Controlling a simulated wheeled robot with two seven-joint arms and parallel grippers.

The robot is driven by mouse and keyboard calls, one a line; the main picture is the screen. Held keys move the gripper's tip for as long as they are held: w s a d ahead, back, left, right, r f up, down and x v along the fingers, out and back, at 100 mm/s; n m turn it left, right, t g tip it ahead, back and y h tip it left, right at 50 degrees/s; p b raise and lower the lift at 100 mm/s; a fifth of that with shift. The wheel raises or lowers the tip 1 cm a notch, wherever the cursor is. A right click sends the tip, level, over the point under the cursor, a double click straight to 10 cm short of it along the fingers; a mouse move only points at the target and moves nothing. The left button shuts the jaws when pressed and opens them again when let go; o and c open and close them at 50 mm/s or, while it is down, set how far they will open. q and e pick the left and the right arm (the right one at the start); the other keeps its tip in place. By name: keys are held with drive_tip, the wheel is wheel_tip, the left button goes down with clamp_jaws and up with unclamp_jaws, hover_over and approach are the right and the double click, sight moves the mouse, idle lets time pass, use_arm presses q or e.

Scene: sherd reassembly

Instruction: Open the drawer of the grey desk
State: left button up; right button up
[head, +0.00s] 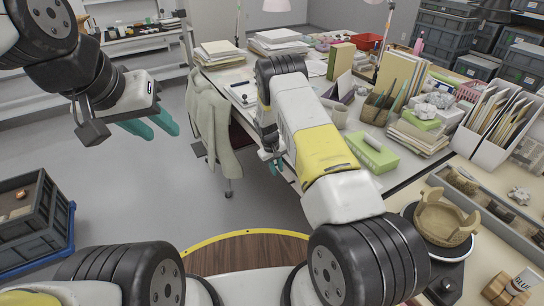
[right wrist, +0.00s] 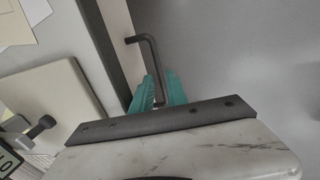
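The grey desk (head: 415,168) runs from the back toward the right in the head view, its top crowded. Its drawer front is hidden there by my right arm and the desktop. In the right wrist view, a dark bent bar handle (right wrist: 153,58) stands out from a pale front strip (right wrist: 118,35), seen nearly edge-on. My right gripper (right wrist: 160,82) has its teal fingers on either side of the handle's bar; whether they press on it is unclear. It also shows at the desk's front edge in the head view (head: 271,160). My left gripper (head: 150,128) is open and empty over the floor.
A pale coat (head: 212,120) hangs over a chair by the desk, left of my right gripper. A green box (head: 373,152) and papers lie on the desktop. The floor (head: 120,190) between is clear.

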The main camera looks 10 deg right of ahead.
drive_tip(key=shift+w+d+f, duration=0.1)
drive_tip(key=shift+f, duration=0.5)
drive_tip(key=shift+w+d+f, duration=0.1)
drive_tip(key=shift+f, duration=0.5)
clamp_jaws()
idle(0.6)
